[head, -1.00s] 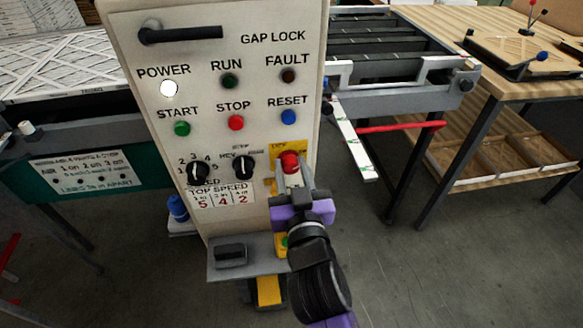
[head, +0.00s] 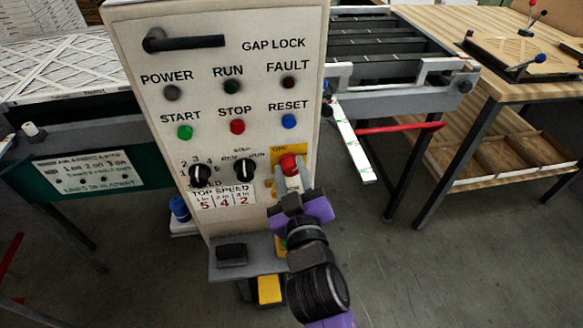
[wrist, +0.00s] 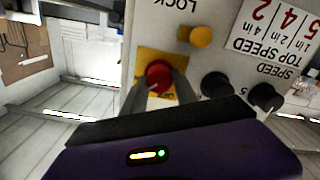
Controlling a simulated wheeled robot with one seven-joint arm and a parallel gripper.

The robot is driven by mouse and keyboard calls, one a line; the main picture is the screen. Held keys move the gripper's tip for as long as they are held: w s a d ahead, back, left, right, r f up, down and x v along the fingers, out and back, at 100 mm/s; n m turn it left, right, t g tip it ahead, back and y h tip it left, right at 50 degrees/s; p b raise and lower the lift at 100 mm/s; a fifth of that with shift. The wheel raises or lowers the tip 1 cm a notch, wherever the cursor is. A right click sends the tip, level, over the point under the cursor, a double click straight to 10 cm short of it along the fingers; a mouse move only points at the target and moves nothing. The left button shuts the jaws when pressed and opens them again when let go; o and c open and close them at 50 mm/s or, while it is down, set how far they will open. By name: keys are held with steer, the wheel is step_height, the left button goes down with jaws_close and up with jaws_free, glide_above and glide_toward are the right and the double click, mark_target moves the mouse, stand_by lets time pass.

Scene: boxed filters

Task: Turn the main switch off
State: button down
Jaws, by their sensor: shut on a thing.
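The main switch is a red rotary knob (head: 289,163) on a yellow plate (head: 276,153), low on the right of the control panel's face. In the wrist view the red knob (wrist: 158,74) sits between my two fingers, with the yellow plate (wrist: 150,53) around it. My gripper (head: 290,175) is shut on the knob; it also shows in the wrist view (wrist: 160,85). The plate's lettering is too small or covered to read fully. The POWER lamp (head: 171,93) is dark.
The panel (head: 205,50) also carries START, STOP and RESET buttons, two black selectors (head: 246,170) and a GAP LOCK handle (head: 182,41). A yellow knob (wrist: 201,36) is close by the switch. A grey ledge (head: 225,272) juts out below. A wooden bench (head: 490,85) stands at right.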

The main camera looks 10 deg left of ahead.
steer(key=n+p, duration=0.3)
steer(key=n, duration=0.4)
steer(key=shift+a, duration=0.1)
steer(key=n+p, duration=0.2)
steer(key=n, duration=0.3)
steer(key=shift+f+n, duration=0.1)
steer(key=shift+n, duration=0.3)
steer(key=c, duration=1)
jaws_free()
steer(key=shift+s, duration=0.1)
steer(key=v, duration=0.7)
steer(key=shift+s+b, duration=0.3)
steer(key=shift+s, duration=0.05)
